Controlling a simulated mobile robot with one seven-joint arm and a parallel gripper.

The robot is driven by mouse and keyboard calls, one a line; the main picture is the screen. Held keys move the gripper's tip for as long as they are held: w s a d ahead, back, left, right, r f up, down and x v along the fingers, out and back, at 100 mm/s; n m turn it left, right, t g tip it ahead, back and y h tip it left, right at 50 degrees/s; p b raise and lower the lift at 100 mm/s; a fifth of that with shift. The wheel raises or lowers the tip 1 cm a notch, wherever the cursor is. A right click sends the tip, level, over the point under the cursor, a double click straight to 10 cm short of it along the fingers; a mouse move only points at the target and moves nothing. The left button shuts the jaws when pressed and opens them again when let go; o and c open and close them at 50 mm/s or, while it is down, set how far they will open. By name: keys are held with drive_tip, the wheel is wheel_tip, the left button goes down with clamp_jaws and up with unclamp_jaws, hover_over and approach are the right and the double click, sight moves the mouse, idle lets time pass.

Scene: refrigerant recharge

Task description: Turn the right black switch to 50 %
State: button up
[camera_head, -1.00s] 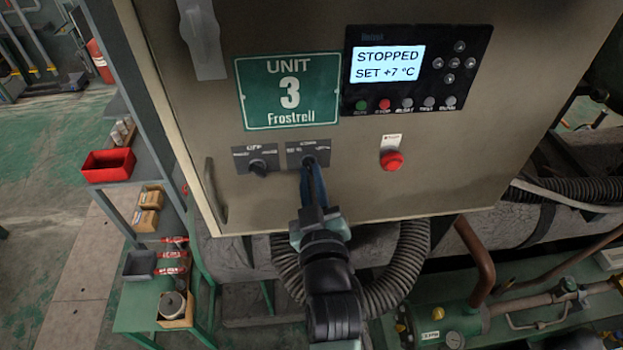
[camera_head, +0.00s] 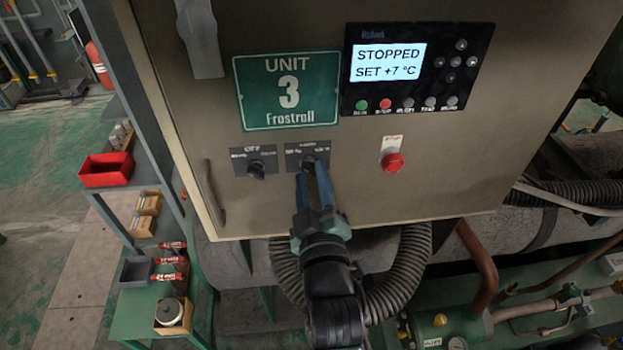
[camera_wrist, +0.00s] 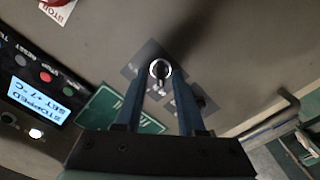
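The right black switch is a round knob on a dark plate (camera_head: 294,155) under the green unit sign; the fingertips partly cover it in the head view. In the wrist view the knob (camera_wrist: 160,70) shows between the fingers, its handle toward the palm. My gripper (camera_head: 314,170) is at the plate, with its two blue fingers apart. In the wrist view my gripper (camera_wrist: 160,80) has one finger on each side of the knob, with gaps visible. I cannot read where the switch points on its scale.
The left black switch (camera_head: 256,170), labelled OFF, is close on the left. A red stop button (camera_head: 392,162) is to the right. The display (camera_head: 387,64) above reads STOPPED, SET +7 °C. A door handle (camera_head: 214,192) sticks out at the left.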

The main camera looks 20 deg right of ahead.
drive_tip(key=p+v, duration=0.1)
drive_tip(key=v, duration=0.8)
drive_tip(key=shift+p, duration=0.3)
idle(0.3)
drive_tip(key=w+a+r+m+t+y+b, duration=0.1)
drive_tip(key=w+a+r+t, duration=0.1)
drive_tip(key=r, duration=0.6)
drive_tip(key=w+a+r+m+t, duration=0.1)
drive_tip(key=a+r+t, duration=0.15)
drive_tip(key=r, duration=0.55)
drive_tip(key=w+a+r+m+t+y+b, duration=0.1)
drive_tip(key=w+a+r, duration=0.15)
drive_tip(key=r, duration=0.65)
drive_tip(key=s+a+r+m+t+y, duration=0.1)
drive_tip(key=s+a+r+t, duration=0.1)
drive_tip(key=r, duration=0.7)
drive_tip(key=s+a+r+t+y, duration=0.2)
drive_tip(key=s+a+r, duration=0.2)
drive_tip(key=r, duration=0.5)
drive_tip(key=s, duration=0.2)
drive_tip(key=shift+s+a+r+m, duration=0.2)
drive_tip(key=shift+s+a+m, duration=0.1)
drive_tip(key=shift+s+m, duration=0.1)
drive_tip(key=shift+w+t, duration=0.1)
drive_tip(key=shift+t, duration=0.15)
